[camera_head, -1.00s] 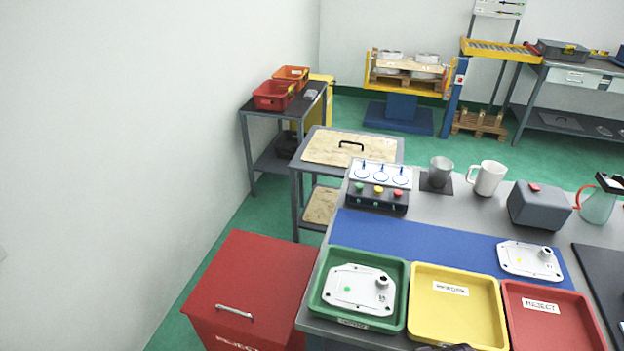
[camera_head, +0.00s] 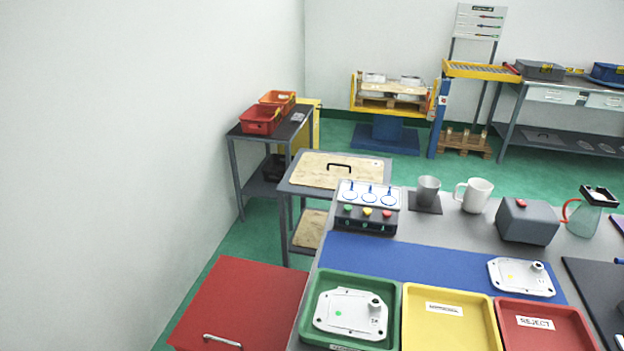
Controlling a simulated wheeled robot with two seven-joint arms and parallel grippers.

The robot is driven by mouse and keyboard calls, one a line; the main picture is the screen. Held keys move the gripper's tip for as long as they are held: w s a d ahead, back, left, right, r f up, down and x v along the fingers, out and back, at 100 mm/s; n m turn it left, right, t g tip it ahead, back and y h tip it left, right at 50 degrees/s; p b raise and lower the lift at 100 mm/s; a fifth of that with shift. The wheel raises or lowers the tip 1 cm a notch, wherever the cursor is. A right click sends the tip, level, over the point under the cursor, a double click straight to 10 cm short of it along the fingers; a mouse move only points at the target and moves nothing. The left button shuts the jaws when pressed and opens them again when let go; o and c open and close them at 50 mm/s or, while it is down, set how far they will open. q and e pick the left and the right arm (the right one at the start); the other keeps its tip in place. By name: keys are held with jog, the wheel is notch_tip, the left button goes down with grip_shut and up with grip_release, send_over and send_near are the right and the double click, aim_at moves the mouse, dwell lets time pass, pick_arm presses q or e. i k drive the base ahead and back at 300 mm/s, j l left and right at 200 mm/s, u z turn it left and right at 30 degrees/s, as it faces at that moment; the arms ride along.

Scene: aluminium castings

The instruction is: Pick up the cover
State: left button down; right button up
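Two flat, pale cover castings show, each with a raised round boss. One cover (camera_head: 350,314) lies in the green tray (camera_head: 310,322) and has a green dot. The other cover (camera_head: 521,277) lies on the right end of the blue mat (camera_head: 400,262) and has a small yellow mark. I cannot tell from the view which one the task means. Neither of my grippers is in view.
A yellow tray (camera_head: 445,335) and a red REJECT tray (camera_head: 540,338) stand beside the green one. Behind the mat are a button box (camera_head: 366,220), grey cup (camera_head: 428,190), white mug (camera_head: 474,196), grey box (camera_head: 527,222) and jug (camera_head: 586,216). A red bin (camera_head: 240,300) stands left.

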aim_at(510, 276)
jog(key=z, duration=1.45)
